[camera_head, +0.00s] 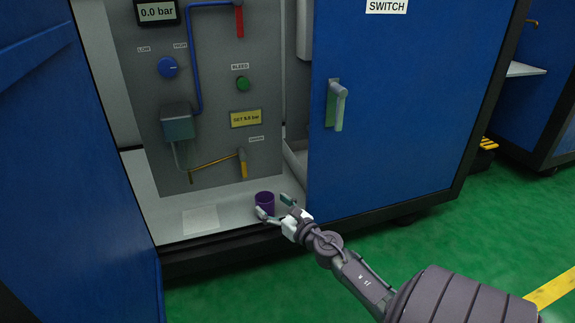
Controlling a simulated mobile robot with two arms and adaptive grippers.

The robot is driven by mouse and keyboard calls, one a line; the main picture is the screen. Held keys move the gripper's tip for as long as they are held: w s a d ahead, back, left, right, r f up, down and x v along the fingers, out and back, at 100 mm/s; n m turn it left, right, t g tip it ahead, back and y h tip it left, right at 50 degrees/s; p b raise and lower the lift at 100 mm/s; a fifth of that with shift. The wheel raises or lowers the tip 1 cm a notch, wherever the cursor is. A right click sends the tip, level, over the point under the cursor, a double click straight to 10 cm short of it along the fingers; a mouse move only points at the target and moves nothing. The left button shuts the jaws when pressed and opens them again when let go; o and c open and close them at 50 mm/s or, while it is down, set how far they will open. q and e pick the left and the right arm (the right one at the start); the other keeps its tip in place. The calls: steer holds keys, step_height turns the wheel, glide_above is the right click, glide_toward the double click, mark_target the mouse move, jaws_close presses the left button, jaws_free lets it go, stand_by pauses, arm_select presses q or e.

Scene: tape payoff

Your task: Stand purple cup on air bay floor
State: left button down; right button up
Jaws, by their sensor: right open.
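The purple cup (265,201) stands upright, appearing to rest on the pale floor of the open bay (178,212), near its front edge. My right gripper (274,206) reaches in from the lower right with its fingers open, one on either side of the cup's lower right part. I cannot tell whether a finger touches the cup. Part of the cup's lower side is hidden by the near finger. My left gripper is not in view.
A grey panel (215,110) with a blue knob, green button and yellow lever stands behind the cup. A blue door with a handle (337,105) closes the right side. An open blue door (70,160) stands left. A pale square (201,220) lies on the bay floor.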

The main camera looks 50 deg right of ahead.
steer(key=s+a+b, duration=0.1)
steer(key=s, duration=0.7)
stand_by(1.1)
